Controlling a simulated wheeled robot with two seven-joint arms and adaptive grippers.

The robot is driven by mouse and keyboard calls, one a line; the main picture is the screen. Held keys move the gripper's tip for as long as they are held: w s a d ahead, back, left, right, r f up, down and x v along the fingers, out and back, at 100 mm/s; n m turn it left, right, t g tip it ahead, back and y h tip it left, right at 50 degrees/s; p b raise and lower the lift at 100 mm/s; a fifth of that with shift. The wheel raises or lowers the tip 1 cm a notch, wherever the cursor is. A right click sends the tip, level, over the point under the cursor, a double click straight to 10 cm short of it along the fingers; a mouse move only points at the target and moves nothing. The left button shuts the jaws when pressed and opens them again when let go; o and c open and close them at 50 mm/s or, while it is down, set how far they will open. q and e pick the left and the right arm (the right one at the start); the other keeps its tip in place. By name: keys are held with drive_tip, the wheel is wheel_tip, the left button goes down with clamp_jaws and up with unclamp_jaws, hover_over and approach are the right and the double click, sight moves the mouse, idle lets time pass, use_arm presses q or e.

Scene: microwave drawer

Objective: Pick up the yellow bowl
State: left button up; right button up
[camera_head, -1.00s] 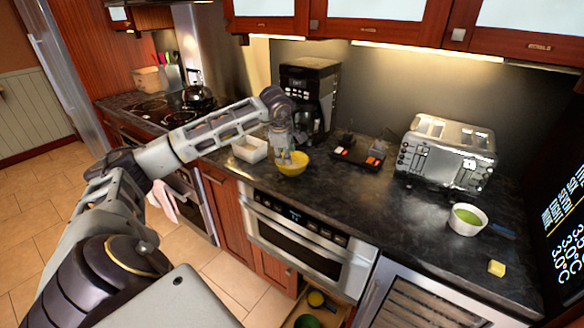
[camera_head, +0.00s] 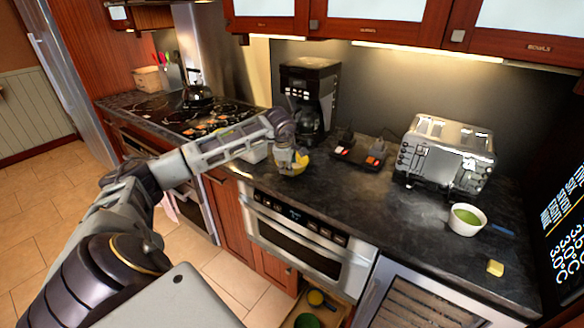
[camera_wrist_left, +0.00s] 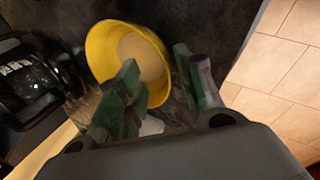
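The yellow bowl (camera_head: 304,161) stands on the dark counter near its front edge. My left gripper (camera_head: 291,165) is at the bowl and hides much of it in the head view. In the left wrist view the bowl (camera_wrist_left: 108,42) is seen from above, with its pale inside visible. The gripper's green-padded fingers (camera_wrist_left: 158,72) are spread apart with a gap between them. One finger overlaps the bowl's opening and the other is just outside its right rim. I cannot tell whether either finger touches the bowl. My right gripper is not in view.
A black coffee maker (camera_head: 310,95) stands behind the bowl. A toaster (camera_head: 446,155) and a white bowl with green contents (camera_head: 467,219) are to the right. An open drawer (camera_head: 318,308) is below the microwave.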

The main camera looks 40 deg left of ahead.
sight(301, 165)
use_arm(q)
drive_tip(key=shift+f, duration=0.1)
drive_tip(key=shift+p+x, duration=0.5)
drive_tip(key=shift+x, duration=2)
drive_tip(key=shift+w, duration=0.1)
clamp_jaws()
